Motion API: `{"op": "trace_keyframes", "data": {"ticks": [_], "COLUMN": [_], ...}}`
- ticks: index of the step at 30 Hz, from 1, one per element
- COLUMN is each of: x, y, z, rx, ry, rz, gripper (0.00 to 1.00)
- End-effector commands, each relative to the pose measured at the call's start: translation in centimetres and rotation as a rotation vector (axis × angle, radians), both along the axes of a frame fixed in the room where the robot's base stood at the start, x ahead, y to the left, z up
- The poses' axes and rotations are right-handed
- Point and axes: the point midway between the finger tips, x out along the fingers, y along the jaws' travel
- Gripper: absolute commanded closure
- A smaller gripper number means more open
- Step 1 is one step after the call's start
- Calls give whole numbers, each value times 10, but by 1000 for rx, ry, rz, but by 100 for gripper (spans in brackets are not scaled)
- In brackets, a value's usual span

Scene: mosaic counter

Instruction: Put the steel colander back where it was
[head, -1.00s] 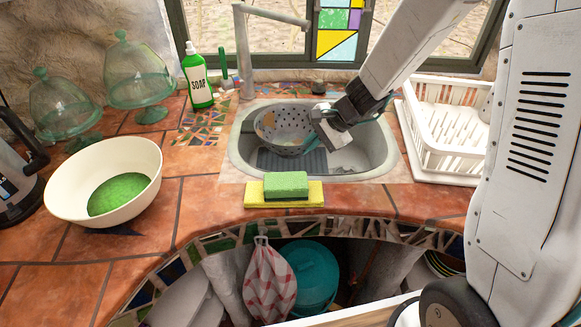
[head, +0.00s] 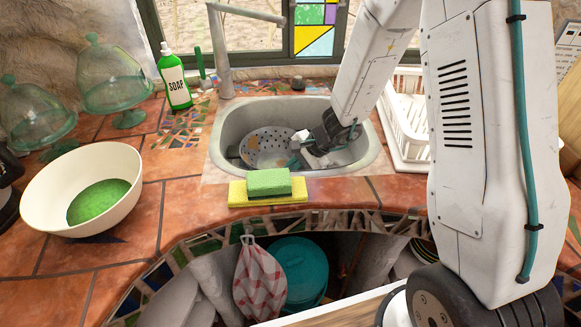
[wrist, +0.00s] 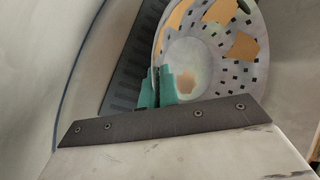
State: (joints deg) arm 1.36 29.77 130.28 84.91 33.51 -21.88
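The steel colander (head: 262,140) is a grey bowl with dark holes, tilted low inside the sink (head: 222,125). I cannot tell whether it touches the sink floor. My gripper (head: 296,158) reaches down into the sink at the colander's right side. In the wrist view, the teal fingertips (wrist: 163,88) are close together with the rim of the colander (wrist: 205,50) between them. The colander's inside faces up toward the camera there. Its lower part is hidden behind my gripper.
A dark ridged mat (wrist: 128,62) lies on the sink floor beside the colander. A green and yellow sponge stack (head: 268,186) sits at the sink's front edge. A white dish rack (head: 408,125) stands right, a tap (head: 220,55) behind, a soap bottle (head: 175,82) and cream bowl (head: 85,190) left.

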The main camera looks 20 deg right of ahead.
Motion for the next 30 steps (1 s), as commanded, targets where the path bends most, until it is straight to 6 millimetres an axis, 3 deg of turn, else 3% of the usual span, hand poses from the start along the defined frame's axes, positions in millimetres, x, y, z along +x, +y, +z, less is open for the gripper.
{"op": "trace_keyframes", "data": {"ticks": [3, 6, 17, 30], "x": [0, -1, -1, -17], "y": [0, 0, -1, -38], "z": [0, -1, -3, 53], "rx": [-2, -2, -1, 0], "ry": [2, 2, 2, -1], "rz": [-1, 0, -3, -2], "gripper": [100, 75, 75, 75]}}
